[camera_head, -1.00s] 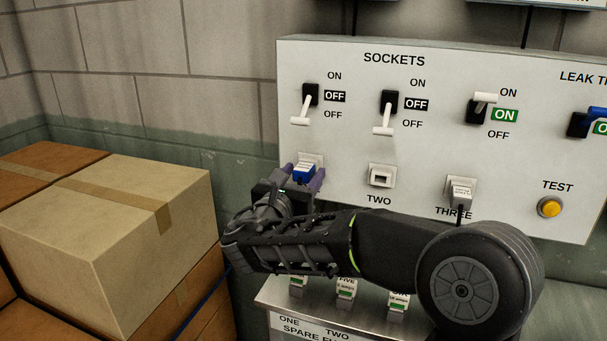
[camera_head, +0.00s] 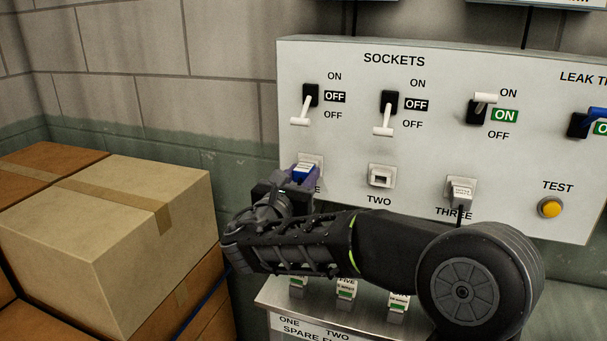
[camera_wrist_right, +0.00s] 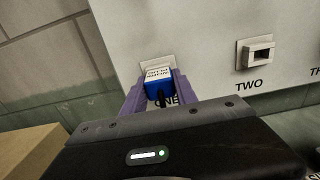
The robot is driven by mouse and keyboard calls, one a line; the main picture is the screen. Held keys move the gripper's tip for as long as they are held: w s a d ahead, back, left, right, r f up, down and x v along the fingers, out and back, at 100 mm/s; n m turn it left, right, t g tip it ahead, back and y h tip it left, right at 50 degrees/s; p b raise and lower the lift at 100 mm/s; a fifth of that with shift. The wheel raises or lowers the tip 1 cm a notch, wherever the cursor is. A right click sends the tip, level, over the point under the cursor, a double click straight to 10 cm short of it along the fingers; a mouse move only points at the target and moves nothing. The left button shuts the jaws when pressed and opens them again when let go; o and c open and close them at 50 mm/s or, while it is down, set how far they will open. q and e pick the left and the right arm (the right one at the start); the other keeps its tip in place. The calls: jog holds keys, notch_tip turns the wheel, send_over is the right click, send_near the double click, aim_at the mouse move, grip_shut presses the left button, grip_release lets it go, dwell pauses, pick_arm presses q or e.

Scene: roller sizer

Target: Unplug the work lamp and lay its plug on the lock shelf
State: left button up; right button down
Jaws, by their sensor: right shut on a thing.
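A blue plug (camera_head: 304,172) with a small label sits in socket one at the lower left of the sockets panel (camera_head: 430,65). It also shows in the right wrist view (camera_wrist_right: 158,88), its label too small to read surely. My right gripper (camera_head: 303,179) is shut on the blue plug, with a purple finger on each side, as the right wrist view shows (camera_wrist_right: 156,95). The plug still stands against its socket plate. The switch (camera_head: 305,105) above it has its lever down, beside an OFF sign. My left gripper is not in view. I cannot make out a lock shelf.
Socket two (camera_head: 381,177) is empty. A pale plug (camera_head: 461,192) with a cord is in socket three, whose switch shows ON. A ledge marked for spares (camera_head: 290,322) holds several small fuse-like pieces below my arm. Cardboard boxes (camera_head: 100,235) are stacked at the left.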

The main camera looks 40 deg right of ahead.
aim_at(300, 178)
jog(key=shift+a, duration=0.15)
dwell(0.4)
jog(key=shift+v, duration=1.4)
jog(key=shift+s+a+b, duration=0.25)
jog(key=shift+a+b, duration=0.1)
jog(key=shift+b, duration=1.3)
jog(key=shift+b+v, duration=1.05)
jog(key=shift+b, duration=1.55)
